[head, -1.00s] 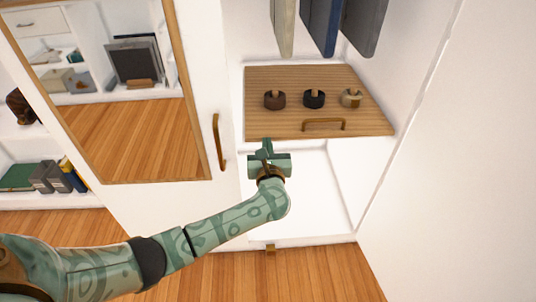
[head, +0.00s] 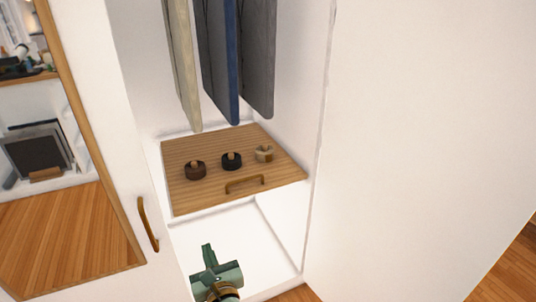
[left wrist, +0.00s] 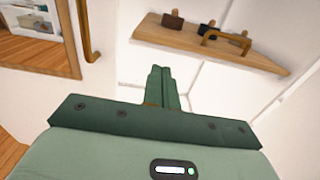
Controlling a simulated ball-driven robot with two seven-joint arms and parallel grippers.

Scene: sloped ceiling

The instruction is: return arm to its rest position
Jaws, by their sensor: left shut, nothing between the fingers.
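My left gripper (head: 208,256) shows at the bottom of the head view, in front of the white wardrobe's lower compartment. Its green fingers are together with nothing between them. In the left wrist view the shut fingers (left wrist: 162,88) point into the wardrobe, below the wooden shelf board (left wrist: 180,41), and touch nothing that I can see. Most of my left arm is out of the head view. My right gripper is not in view.
The wooden board (head: 190,203) has a brass handle (head: 244,184) and holds a brown item (head: 195,172), a black item (head: 231,162) and a beige item (head: 264,154). Garments (head: 218,62) hang above. A mirrored door (head: 125,150) with a brass handle (head: 148,224) stands open at left.

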